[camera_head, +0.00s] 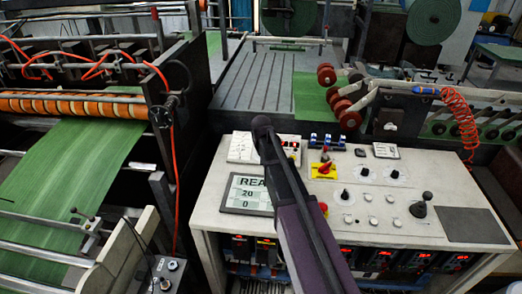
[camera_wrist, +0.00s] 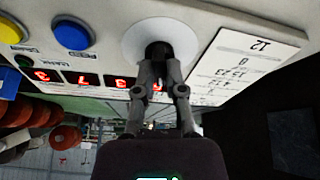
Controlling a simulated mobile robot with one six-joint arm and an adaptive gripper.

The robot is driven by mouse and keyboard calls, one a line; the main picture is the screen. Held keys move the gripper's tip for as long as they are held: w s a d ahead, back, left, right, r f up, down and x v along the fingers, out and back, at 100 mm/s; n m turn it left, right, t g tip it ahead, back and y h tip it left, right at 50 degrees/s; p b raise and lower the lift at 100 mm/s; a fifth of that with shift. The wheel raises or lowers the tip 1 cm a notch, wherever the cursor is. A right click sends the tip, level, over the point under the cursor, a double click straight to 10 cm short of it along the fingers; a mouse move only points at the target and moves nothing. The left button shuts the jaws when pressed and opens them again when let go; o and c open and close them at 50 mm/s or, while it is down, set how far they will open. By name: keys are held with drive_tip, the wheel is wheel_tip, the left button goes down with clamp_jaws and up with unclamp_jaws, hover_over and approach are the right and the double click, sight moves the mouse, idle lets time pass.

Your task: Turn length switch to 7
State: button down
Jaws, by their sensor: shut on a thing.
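In the wrist view, which looks upside down, my gripper (camera_wrist: 160,66) is closed around a small black knob (camera_wrist: 158,47). The knob stands on a round white dial plate (camera_wrist: 134,38) on a pale panel. The gripper fingers cover most of the knob, so its pointer and the dial marks cannot be read. A white card (camera_wrist: 245,65) with inverted printed figures lies to the right of the plate. In the head view my arm crosses the panel, and neither the gripper nor the gripped knob can be made out.
Red digit displays (camera_wrist: 82,79) and blue (camera_wrist: 72,34) and yellow buttons sit left of the knob in the wrist view. In the head view the console (camera_head: 375,235) carries a screen (camera_head: 245,193), a yellow-based red button (camera_head: 324,170), black knobs and a joystick (camera_head: 420,207).

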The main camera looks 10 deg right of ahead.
drive_tip(key=m+h, duration=0.1)
drive_tip(key=m, duration=0.5)
drive_tip(key=shift+m+g, duration=0.3)
drive_tip(key=m+g+h, duration=0.1)
drive_tip(key=m, duration=0.4)
drive_tip(key=shift+d+m, duration=0.1)
drive_tip(key=shift+m, duration=0.2)
drive_tip(key=shift+s, duration=0.1)
drive_tip(key=c, duration=0.7)
unclamp_jaws()
drive_tip(key=shift+n, duration=0.4)
